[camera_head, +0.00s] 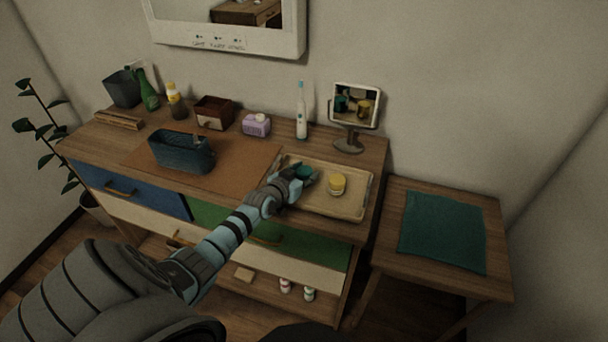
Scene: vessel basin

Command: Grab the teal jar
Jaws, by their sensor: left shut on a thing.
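The teal jar (304,172) is at the left part of the beige tray (351,209) on the dresser top. My left gripper (301,177) is shut on the teal jar, with its fingers around it. The gripper hides part of the jar, and I cannot tell whether the jar touches the tray. A yellow jar (337,184) stands on the tray just to the right, apart from the gripper. My right gripper is not in view.
A woven blue basket (181,153) stands on a brown mat (246,160) left of the tray. A side table with a teal cloth (442,232) is at right.

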